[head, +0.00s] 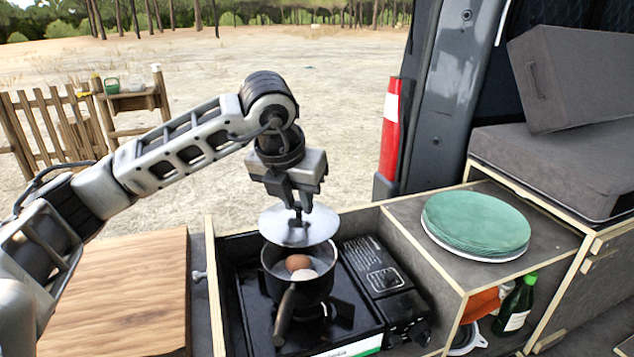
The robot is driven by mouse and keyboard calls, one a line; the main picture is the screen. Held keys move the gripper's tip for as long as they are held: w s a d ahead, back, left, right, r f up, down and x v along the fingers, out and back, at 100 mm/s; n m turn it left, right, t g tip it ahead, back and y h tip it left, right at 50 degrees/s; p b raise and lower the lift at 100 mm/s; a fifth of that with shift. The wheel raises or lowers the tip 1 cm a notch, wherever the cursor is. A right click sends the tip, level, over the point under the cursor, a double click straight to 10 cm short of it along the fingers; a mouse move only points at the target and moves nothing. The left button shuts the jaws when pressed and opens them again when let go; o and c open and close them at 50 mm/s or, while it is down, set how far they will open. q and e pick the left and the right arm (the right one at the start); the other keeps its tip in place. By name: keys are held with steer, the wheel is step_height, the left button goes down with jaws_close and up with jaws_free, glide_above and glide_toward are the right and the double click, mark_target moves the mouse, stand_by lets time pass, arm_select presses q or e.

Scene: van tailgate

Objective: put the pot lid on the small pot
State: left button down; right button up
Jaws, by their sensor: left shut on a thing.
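The pot lid (283,234) is a shiny metal disc with a dark knob. My left gripper (298,205) is shut on its knob and holds it above the back part of the small pot (312,292). The lid is apart from the pot's front rim, and the pot's back rim is hidden behind it. The small pot is dark with a long handle (284,316) pointing toward me. A brown egg (297,262) and a paler egg (304,275) show inside it. The pot stands on the camping stove. My right gripper is not in view.
The black camping stove (245,300) sits in a wooden-edged bay. A wooden board (120,290) lies to the left. Green plates (476,222) stand on the counter to the right, with a green bottle (515,305) in the shelf below.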

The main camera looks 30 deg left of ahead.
mark_target(294, 223)
arm_select(q)
steer(key=shift+s+f, duration=0.35)
steer(key=shift+f, duration=0.4)
step_height(294, 223, down, 4)
steer(key=b, duration=0.2)
steer(key=shift+r+b, duration=0.2)
steer(key=shift+b, duration=0.2)
steer(key=shift+f+b, duration=0.45)
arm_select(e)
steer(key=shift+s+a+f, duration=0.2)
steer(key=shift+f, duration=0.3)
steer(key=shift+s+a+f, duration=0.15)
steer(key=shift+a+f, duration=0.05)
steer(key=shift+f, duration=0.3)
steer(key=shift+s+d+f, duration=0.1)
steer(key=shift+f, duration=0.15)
arm_select(q)
steer(key=shift+f+b, duration=0.3)
steer(key=shift+b, duration=0.5)
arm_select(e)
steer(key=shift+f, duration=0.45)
